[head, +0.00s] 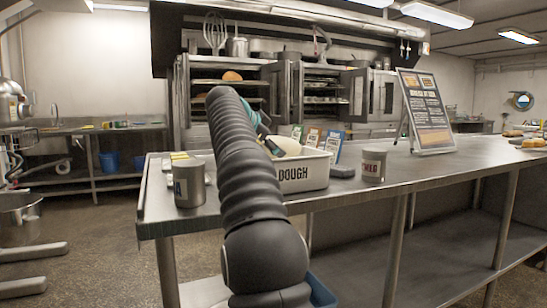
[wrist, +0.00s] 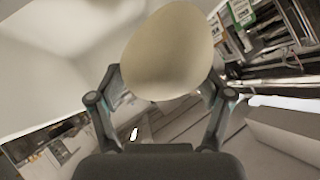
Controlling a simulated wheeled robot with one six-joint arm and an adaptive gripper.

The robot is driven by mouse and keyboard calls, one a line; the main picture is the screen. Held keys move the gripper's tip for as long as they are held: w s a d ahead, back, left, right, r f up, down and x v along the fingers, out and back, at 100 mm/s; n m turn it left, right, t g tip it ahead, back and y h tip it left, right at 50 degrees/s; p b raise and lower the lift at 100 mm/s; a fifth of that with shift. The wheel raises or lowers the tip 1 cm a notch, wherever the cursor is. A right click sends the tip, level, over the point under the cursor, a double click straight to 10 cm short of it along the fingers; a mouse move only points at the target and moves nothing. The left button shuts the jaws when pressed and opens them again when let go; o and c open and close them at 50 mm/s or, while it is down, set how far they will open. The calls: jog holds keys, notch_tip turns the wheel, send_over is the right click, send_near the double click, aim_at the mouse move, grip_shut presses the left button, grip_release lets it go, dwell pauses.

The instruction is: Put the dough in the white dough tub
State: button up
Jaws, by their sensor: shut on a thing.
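The dough is a smooth, pale, rounded lump; it fills the upper middle of the wrist view (wrist: 168,48) and shows in the head view (head: 286,146) over the tub's back part. My gripper (wrist: 164,78) is shut on the dough, with a finger on each side. In the head view my arm hides most of the gripper. The white dough tub (head: 306,174), labelled DOUGH, stands on the steel counter, its left part hidden behind my arm. Whether the dough touches the tub cannot be told.
The steel counter (head: 440,168) carries a grey tin (head: 189,184) left of my arm and a labelled tin (head: 374,164) right of the tub. Small upright cards (head: 333,145) stand behind the tub. A framed sign (head: 426,110) stands further right. Ovens line the back.

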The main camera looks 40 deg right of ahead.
aim_at(273, 156)
jog(key=shift+s+f, duration=0.1)
jog(key=shift+f, duration=1.75)
jog(key=shift+f+b, duration=0.65)
jog(key=shift+b, duration=0.05)
jog(key=o, duration=1.5)
